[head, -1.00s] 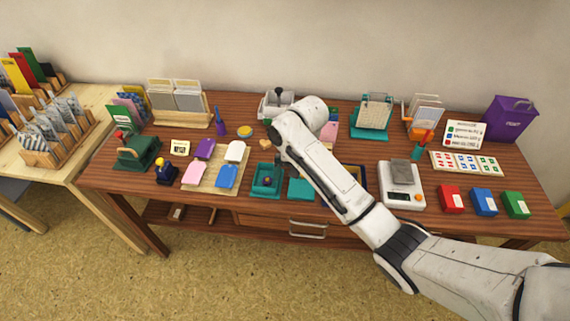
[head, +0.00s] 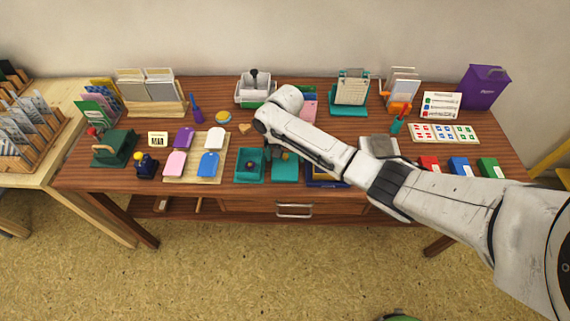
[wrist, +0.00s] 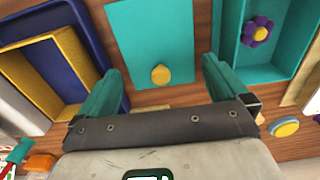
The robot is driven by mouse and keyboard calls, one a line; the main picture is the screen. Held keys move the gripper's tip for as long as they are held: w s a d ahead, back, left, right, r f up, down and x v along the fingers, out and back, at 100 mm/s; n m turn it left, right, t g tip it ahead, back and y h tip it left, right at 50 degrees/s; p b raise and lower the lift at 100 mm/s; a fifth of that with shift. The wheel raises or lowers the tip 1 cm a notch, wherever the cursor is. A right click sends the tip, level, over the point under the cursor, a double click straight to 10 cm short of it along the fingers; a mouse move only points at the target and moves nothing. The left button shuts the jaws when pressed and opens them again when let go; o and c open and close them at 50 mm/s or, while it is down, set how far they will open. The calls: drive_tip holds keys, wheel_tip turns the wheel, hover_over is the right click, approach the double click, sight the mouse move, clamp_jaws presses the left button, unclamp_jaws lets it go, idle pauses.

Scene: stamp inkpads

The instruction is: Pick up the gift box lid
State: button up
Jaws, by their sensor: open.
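The gift box lid (wrist: 150,40) is a flat teal panel with a yellow knob in the wrist view. It lies on the wooden table, and in the head view the lid (head: 285,170) sits just right of the teal box (head: 250,167). The box (wrist: 247,65) holds a purple flower with a yellow centre. My gripper (wrist: 160,68) is open above the lid, with one teal finger on each side of the knob and nothing between them in grip. The height of the fingertips above the lid is hard to tell. My arm partly hides the gripper in the head view.
A navy tray (wrist: 108,50) with a yellow frame (wrist: 45,50) lies on the other side of the lid. A round yellow-topped blue pad (wrist: 284,127) lies near the box. Coloured tags on a board (head: 219,178) stand left of the box. A grey-topped scale (head: 380,147) sits to the right.

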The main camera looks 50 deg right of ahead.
drive_tip(key=shift+f, duration=1.05)
drive_tip(key=c, duration=0.8)
drive_tip(key=shift+o, duration=0.2)
drive_tip(key=shift+r, duration=0.15)
